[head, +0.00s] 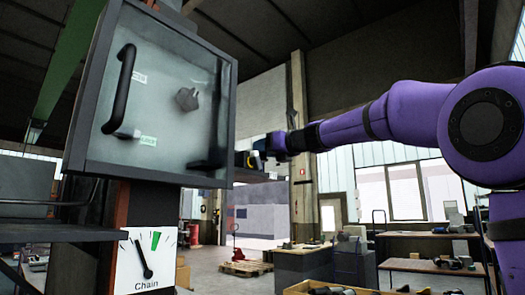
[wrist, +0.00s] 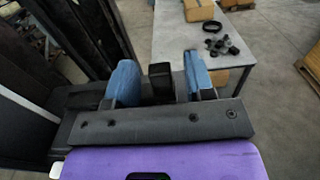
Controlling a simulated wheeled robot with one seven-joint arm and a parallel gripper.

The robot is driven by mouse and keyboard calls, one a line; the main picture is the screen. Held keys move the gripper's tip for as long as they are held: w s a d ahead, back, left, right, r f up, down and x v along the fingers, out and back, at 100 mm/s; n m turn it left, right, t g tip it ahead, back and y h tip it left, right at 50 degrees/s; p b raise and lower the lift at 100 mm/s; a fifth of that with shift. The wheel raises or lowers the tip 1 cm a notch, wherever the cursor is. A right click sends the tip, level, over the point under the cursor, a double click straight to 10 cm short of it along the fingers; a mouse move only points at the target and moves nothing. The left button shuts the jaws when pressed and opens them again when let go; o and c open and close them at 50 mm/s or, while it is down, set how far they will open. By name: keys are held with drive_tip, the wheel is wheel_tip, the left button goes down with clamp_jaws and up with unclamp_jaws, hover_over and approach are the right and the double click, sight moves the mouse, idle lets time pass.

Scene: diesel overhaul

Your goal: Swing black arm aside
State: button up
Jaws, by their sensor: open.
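A black curved handle (head: 120,88) stands on the left of the cabinet's glassy front, beside small labels. A black bar (head: 207,163) shows low at the right of that front, near my gripper. I cannot tell which of them is the black arm. My gripper (head: 256,152) is at the cabinet's lower right edge, pointing left. In the wrist view its two blue fingers (wrist: 160,80) are apart, with a black upright block (wrist: 160,88) in the gap. Clear space shows on both sides of the block, so it does not look gripped. The block's lower end is hidden by the gripper body.
The grey cabinet (head: 160,95) has a small grey knob (head: 187,98) on its front. A white "Chain" dial (head: 147,260) is below. A grey table (wrist: 190,30) with black parts lies beyond the fingers. Workbenches (head: 430,265) and a pallet (head: 246,268) stand farther back.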

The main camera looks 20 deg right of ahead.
drive_tip(key=shift+w+a, duration=0.35)
drive_tip(key=shift+w, duration=0.2)
clamp_jaws()
drive_tip(key=shift+w, duration=0.1)
